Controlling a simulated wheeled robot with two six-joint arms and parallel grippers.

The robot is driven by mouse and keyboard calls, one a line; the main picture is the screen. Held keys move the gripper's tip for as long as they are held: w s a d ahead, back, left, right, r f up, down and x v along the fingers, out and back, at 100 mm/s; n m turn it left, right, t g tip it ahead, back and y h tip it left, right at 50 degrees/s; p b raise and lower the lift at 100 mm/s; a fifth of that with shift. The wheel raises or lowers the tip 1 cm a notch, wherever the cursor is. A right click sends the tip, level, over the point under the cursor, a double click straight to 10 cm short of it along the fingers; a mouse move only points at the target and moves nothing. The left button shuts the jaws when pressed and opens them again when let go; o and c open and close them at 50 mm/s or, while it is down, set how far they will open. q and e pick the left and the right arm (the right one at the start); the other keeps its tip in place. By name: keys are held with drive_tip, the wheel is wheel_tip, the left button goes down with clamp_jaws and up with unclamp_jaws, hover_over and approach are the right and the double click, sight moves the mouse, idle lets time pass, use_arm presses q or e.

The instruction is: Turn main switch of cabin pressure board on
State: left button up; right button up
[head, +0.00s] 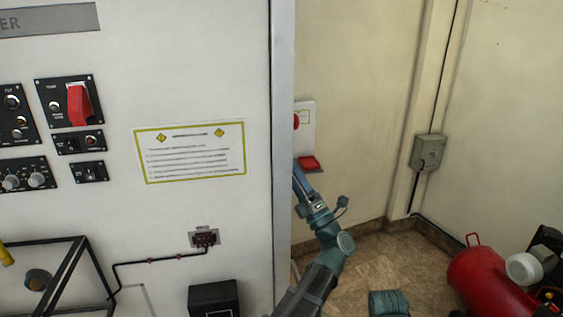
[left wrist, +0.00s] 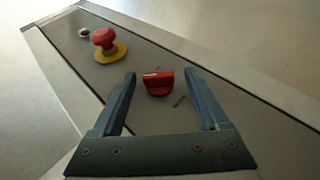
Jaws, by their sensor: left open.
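The small cabin pressure board (head: 308,118) is on the wall beyond the panel's edge, partly hidden by it. In the left wrist view, a red rotary switch (left wrist: 157,84) stands on the board's grey face. A red mushroom button (left wrist: 103,38) on a yellow base is up and to its left. My left gripper (left wrist: 165,82) is open, its two fingers on either side of the red switch; whether they touch it I cannot tell. In the head view, my left gripper (head: 299,170) is just below the board, its tips partly hidden by the panel edge. My right gripper is not in view.
A large white panel (head: 190,90) with a vertical edge fills the left, close beside my left arm. A red switch cover (head: 79,104) and a notice (head: 190,153) are on it. A grey wall box (head: 428,152) and a red tank (head: 488,285) are at the right.

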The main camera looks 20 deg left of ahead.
use_arm(q)
drive_tip(key=shift+d, duration=0.15)
drive_tip(key=shift+c, duration=0.4)
clamp_jaws()
drive_tip(key=shift+s+d+r+m+g+h+p, duration=0.15)
drive_tip(key=shift+m+h+p, duration=0.85)
drive_tip(key=shift+p, duration=0.95)
drive_tip(key=shift+a+r+m+g+h+p, duration=0.15)
drive_tip(key=shift+m+h+p, duration=0.45)
drive_tip(key=shift+h+p, duration=1.1)
drive_tip(key=shift+s+d+r+m+h+p, duration=0.15)
drive_tip(key=shift+m+h+p, duration=0.65)
drive_tip(key=shift+p, duration=1.45)
drive_tip(key=shift+w, duration=0.1)
drive_tip(key=shift+o, duration=0.4)
unclamp_jaws()
